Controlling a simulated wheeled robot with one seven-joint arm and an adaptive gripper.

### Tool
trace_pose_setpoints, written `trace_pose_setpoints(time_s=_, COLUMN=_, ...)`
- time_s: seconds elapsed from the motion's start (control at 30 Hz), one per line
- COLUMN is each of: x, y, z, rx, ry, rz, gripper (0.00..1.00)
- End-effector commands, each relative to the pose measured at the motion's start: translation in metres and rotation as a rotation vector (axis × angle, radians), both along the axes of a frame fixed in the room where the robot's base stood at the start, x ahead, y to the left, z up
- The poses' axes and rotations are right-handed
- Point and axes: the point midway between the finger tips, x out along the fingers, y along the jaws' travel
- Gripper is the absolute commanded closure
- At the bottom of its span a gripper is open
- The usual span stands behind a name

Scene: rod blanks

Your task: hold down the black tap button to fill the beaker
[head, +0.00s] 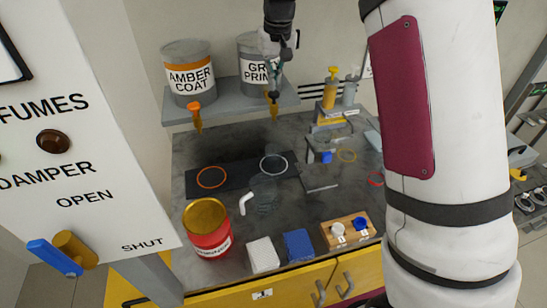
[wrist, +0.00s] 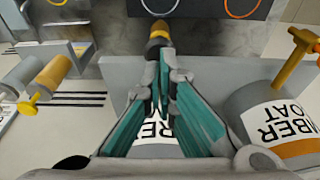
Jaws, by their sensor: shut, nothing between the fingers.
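My gripper (head: 274,84) is shut and empty, pointing down in front of the grey primer tin (head: 251,50) on the shelf. In the wrist view its teal fingers (wrist: 164,85) meet just short of the primer tin's tap (wrist: 159,42), which has a yellow band and a dark end. The tap also shows below the gripper in the head view (head: 273,108). Whether the fingers touch a black button cannot be told. A clear beaker (head: 266,196) with a white handle stands on the bench, nearer than the white ring (head: 284,165). No liquid shows clearly in it.
The amber coat tin (head: 189,78) with its orange tap (head: 194,108) stands left on the shelf (head: 218,109). A red can (head: 207,240), white block (head: 263,255), blue block (head: 299,244) and wooden holder (head: 346,235) line the bench front. Pump bottles (head: 330,90) stand right.

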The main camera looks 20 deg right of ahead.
Motion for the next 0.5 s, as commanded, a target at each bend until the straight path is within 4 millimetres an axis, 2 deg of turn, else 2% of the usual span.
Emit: trace_pose_setpoints(time_s=0.5, x=0.0001, y=0.0000, z=-0.0067, rx=0.000, ry=0.001, rz=0.000, gripper=1.00)
